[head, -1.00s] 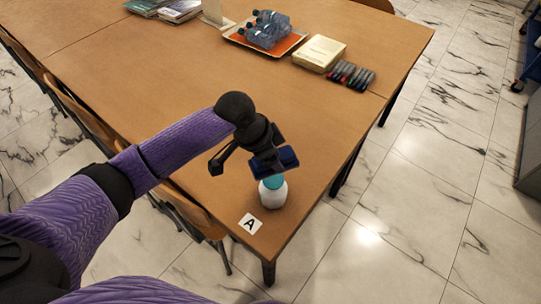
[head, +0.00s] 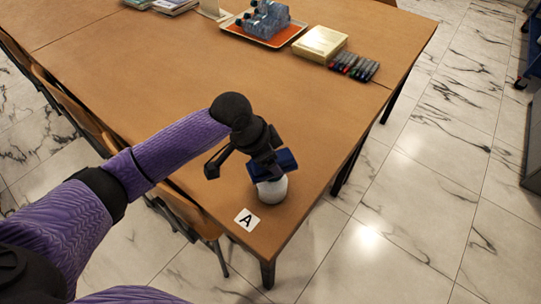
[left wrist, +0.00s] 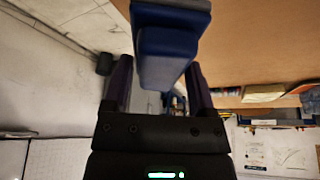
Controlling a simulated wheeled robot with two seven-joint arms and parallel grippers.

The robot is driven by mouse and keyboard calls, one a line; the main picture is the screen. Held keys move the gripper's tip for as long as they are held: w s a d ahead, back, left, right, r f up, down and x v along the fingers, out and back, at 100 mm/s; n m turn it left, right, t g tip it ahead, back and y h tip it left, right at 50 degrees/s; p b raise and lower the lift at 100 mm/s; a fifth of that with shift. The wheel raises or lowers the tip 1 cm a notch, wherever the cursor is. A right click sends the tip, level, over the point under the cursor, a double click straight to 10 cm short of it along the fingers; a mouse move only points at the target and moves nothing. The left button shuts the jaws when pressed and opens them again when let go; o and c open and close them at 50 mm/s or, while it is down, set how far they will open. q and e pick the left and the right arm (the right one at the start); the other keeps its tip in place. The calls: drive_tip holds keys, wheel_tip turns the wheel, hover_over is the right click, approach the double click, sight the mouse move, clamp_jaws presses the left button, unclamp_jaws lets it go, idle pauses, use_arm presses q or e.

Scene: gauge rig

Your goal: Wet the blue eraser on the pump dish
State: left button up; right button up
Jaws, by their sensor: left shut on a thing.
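My left gripper (head: 268,160) is shut on the blue eraser (head: 287,159), directly over the pump dish. The eraser also shows large between the two fingers in the left wrist view (left wrist: 168,52). The pump dish (head: 272,190) is a round white bottle standing upright near the table's front corner. Its teal top is hidden behind the eraser and gripper. The eraser's underside appears at or very near the top; I cannot tell whether they touch. My right gripper is not in view.
A white card marked A (head: 247,219) lies on the table (head: 330,105) beside the dish. An orange tray (head: 290,37) with bottles, a yellow block (head: 320,43) and several markers (head: 355,67) are at the far end. The table's right edge is close to the dish.

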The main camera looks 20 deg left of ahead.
sight(280, 155)
use_arm(q)
drive_tip(key=shift+f+b, duration=0.35)
drive_tip(key=shift+f, duration=0.55)
idle(0.8)
idle(0.5)
wheel_tip(280, 155, up, 7)
drive_tip(key=p, duration=0.8)
drive_tip(key=shift+r, duration=0.15)
